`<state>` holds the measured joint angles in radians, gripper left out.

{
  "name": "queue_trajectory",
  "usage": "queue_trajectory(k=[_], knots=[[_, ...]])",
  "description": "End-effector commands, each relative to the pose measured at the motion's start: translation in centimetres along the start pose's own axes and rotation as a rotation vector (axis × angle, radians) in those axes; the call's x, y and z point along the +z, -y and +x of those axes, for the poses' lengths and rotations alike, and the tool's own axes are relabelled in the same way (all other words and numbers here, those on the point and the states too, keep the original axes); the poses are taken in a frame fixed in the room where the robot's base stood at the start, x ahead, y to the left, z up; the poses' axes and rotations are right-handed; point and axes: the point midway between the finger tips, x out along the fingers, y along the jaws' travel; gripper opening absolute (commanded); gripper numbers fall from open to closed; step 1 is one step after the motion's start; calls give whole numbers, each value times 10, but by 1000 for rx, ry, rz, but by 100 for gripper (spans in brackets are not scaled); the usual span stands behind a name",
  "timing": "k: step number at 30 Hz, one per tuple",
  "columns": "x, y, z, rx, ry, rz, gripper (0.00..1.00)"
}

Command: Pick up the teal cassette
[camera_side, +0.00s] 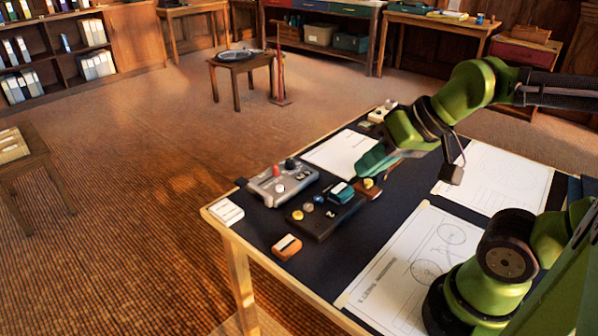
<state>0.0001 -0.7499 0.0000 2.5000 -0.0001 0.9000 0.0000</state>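A small teal block with a pale top, which looks like the teal cassette (341,191), sits on the right part of a dark box (318,219) on the drafting table. My gripper (366,166) is above the table, a little up and to the right of the teal block in the picture. Its green-teal fingers point down and left. A gap shows between the fingers and the block in the picture. The fingers overlap from this side, so their opening is hard to see. I see nothing held between them.
A grey device (283,184) with a red knob stands left of the dark box. An orange block (287,247) and a white block (226,212) lie near the table's left edge. A brown item (368,190) lies close under my gripper. Drawing sheets (408,262) cover the right side.

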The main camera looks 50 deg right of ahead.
Motion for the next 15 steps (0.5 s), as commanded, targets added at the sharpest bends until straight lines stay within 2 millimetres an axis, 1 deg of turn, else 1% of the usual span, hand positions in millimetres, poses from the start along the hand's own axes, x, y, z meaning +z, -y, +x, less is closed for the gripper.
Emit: queue_trajectory(k=[1,2,15], knots=[[0,0,0,0,0,0,20],[0,0,0,0,0,0,24],[0,0,0,0,0,0,92]])
